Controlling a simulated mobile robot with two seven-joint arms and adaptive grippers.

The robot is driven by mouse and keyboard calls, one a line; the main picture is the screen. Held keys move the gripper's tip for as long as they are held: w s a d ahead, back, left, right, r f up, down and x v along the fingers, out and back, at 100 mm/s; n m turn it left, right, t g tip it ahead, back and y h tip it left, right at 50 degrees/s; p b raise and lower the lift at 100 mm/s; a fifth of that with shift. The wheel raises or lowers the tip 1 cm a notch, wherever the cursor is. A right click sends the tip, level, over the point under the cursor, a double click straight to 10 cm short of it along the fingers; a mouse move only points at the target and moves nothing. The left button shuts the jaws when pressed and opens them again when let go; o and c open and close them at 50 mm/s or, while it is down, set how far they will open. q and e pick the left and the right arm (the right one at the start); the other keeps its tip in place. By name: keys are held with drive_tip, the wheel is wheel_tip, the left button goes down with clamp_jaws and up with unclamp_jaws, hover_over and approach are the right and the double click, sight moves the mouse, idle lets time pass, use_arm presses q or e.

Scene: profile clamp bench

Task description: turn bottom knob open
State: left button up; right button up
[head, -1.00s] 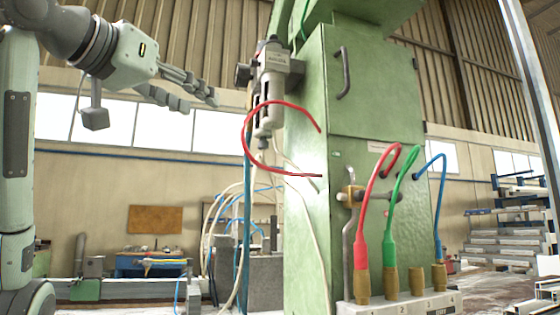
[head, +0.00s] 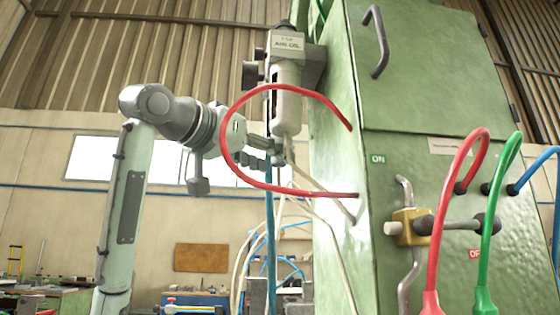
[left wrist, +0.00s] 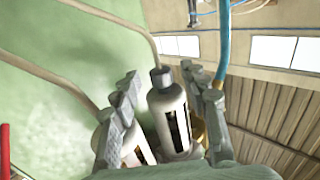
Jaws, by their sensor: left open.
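The grey-white air unit (head: 287,95) is mounted on the left side of the green cabinet, with a slim bowl hanging down. In the left wrist view the bowl (left wrist: 168,112) has a dark slot and ends in a small grey bottom knob (left wrist: 162,77). My left gripper (head: 272,153) is at the bowl's lower end in the head view, where its fingers partly hide the knob. In the left wrist view my open left gripper (left wrist: 160,84) has a finger on either side of the bowl and knob. Contact with the knob cannot be told. My right gripper is not in view.
A red hose (head: 232,120) loops in front of my left gripper and the unit. Pale hoses (head: 325,205) run below the knob. The green cabinet (head: 400,95) stands close on the right, with a brass valve (head: 408,227) and red, green and blue hoses.

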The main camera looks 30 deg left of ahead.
use_arm(q)
drive_tip(key=shift+w+d, duration=0.15)
drive_tip(key=shift+w, duration=1.3)
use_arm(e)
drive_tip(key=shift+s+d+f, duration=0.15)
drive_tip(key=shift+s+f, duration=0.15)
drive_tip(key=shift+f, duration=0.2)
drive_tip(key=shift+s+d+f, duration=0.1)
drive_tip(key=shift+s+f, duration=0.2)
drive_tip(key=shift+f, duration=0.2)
use_arm(q)
clamp_jaws()
